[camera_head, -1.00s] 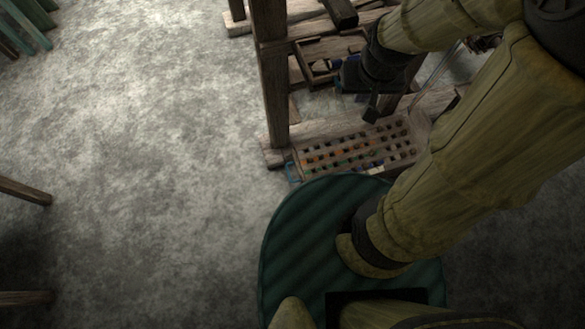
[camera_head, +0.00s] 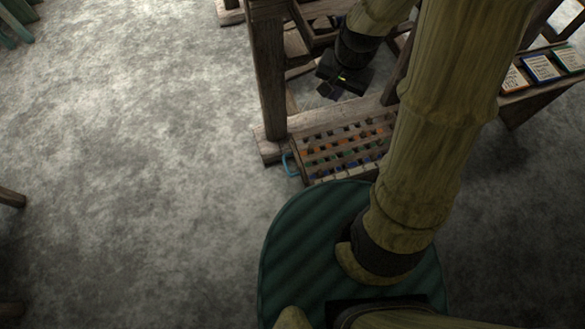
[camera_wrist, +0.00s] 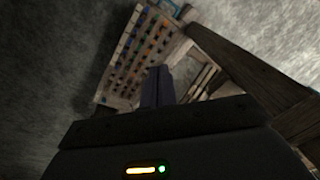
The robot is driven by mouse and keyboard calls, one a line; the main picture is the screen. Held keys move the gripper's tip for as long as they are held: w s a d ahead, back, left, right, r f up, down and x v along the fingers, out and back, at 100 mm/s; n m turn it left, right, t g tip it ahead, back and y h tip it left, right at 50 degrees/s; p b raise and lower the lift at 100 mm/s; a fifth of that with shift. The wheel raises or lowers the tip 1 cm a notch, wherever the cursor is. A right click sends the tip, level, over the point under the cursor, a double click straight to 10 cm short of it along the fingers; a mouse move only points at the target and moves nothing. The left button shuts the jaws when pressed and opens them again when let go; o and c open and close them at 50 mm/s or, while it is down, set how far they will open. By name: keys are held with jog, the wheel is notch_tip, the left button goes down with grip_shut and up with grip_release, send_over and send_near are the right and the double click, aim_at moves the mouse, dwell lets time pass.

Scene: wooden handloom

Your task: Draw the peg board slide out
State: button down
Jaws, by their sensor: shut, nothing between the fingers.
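The peg board slide (camera_head: 345,150) is a flat wooden board with rows of square holes, some showing orange, blue or green. It sits low at the front of the loom frame. A light blue loop handle (camera_head: 289,164) stands at its left end. In the wrist view the board (camera_wrist: 133,62) is at upper left, with blue (camera_wrist: 168,5) at its far top end. My gripper (camera_head: 330,88) is above and behind the board in the head view, apart from the handle. Its fingers (camera_wrist: 157,86) are shut and empty. My arm covers the board's right end in the head view.
An upright loom post (camera_head: 270,80) stands just behind the board's left end. A wooden tray (camera_head: 318,22) lies behind my gripper. Coloured cards (camera_head: 541,68) rest on a shelf at right. The floor (camera_head: 150,150) left of the handle is clear.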

jog(key=w+a+f+m+b, duration=0.2)
jog(key=f+b, duration=0.7)
jog(key=f, duration=0.6)
jog(key=w+a+f+m+g+y+b, duration=0.1)
jog(key=w+a+f+m+b, duration=0.1)
jog(key=f+b, duration=0.8)
jog(key=w+a+f+m+g+b, duration=0.1)
jog(key=w+a+f+m+b, duration=0.2)
jog(key=f+b, duration=0.7)
jog(key=shift+a+f+m+y, duration=0.15)
jog(key=shift+f+m, duration=0.45)
jog(key=shift+f, duration=1.85)
jog(key=shift+a+f+m+y, duration=0.15)
jog(key=shift+f+m, duration=0.45)
jog(key=shift+f, duration=1.85)
jog(key=shift+r, duration=0.1)
jog(key=b+x, duration=0.6)
jog(key=x, duration=0.4)
jog(key=shift+s, duration=0.1)
